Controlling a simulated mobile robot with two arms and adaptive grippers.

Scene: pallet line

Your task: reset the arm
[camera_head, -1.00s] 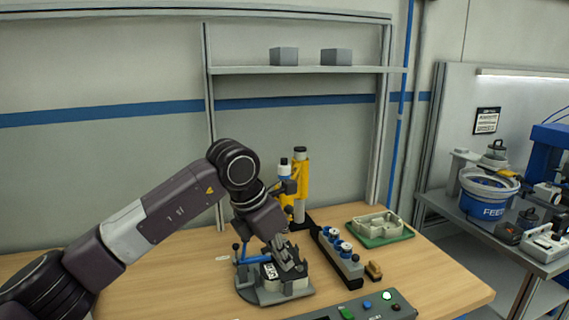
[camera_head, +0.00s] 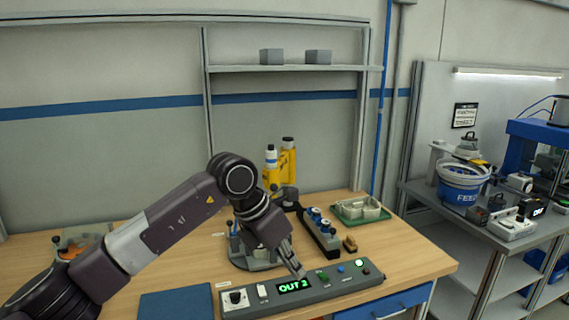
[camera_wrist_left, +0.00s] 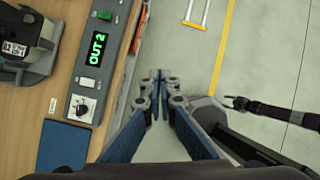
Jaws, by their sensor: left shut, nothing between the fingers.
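My left arm comes in from the left in the head view. Its left gripper (camera_head: 299,272) is shut and empty, over the grey control box (camera_head: 345,287) by its lit display reading OUT 2 (camera_head: 294,285). I cannot tell whether the fingertips touch the box. In the left wrist view the closed fingertips (camera_wrist_left: 160,78) show above the floor, with the control box (camera_wrist_left: 88,75) to their left. A dark arm at the right of that view, which looks like my right one, ends in a small gripper (camera_wrist_left: 238,103); its jaws are too small to read.
A clamp fixture (camera_head: 240,262) stands behind my left gripper, partly hidden. A black block with blue-topped parts (camera_head: 320,232), a green tray (camera_head: 360,210) and yellow bottles (camera_head: 287,162) are further back. A blue mat (camera_head: 176,304) lies at the front left.

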